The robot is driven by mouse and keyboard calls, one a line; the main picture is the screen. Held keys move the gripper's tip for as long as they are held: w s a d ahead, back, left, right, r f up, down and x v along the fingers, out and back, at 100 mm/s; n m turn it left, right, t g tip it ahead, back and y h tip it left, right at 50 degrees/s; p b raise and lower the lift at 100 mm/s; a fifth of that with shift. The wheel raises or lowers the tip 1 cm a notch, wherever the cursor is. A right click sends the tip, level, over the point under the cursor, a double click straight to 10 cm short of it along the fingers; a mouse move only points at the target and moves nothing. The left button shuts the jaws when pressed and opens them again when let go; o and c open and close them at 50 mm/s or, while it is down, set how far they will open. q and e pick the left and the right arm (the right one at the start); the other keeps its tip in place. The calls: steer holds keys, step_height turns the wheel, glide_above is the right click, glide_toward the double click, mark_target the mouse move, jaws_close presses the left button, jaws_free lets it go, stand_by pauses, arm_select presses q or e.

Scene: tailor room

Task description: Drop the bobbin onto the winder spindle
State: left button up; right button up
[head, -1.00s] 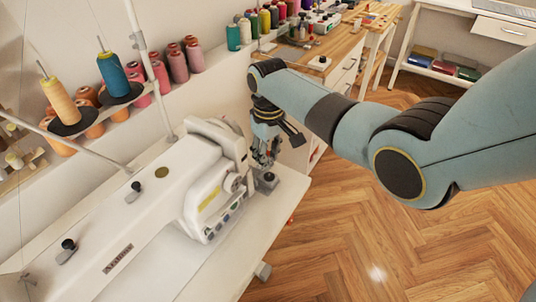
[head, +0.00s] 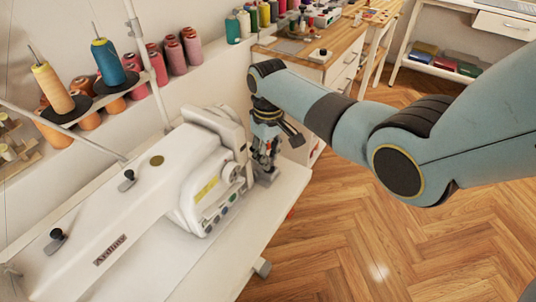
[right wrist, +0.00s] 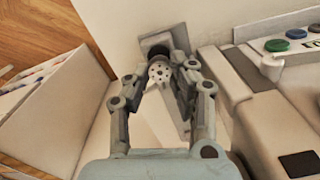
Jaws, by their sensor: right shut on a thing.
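My right gripper (head: 265,165) points down at the right end of the white sewing machine (head: 190,185). In the right wrist view its fingers (right wrist: 160,76) are shut on the bobbin (right wrist: 159,72), a small pale disc with a ring of holes. The bobbin cannot be made out in the head view. The grey winder (head: 268,178) stands on the table beside the machine, right under the fingers. In the right wrist view its grey body (right wrist: 158,42) shows behind the bobbin. The spindle is hidden, so I cannot tell whether the bobbin touches it. My left gripper is not in view.
The white table (head: 250,225) has bare room in front of the machine. Thread cones (head: 107,62) stand on holders behind it. A wooden-topped cabinet (head: 325,50) is beyond, and open wood floor (head: 400,240) lies to the right.

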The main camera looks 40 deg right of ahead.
steer(key=shift+f, duration=0.5)
stand_by(0.8)
steer(key=o, duration=0.8)
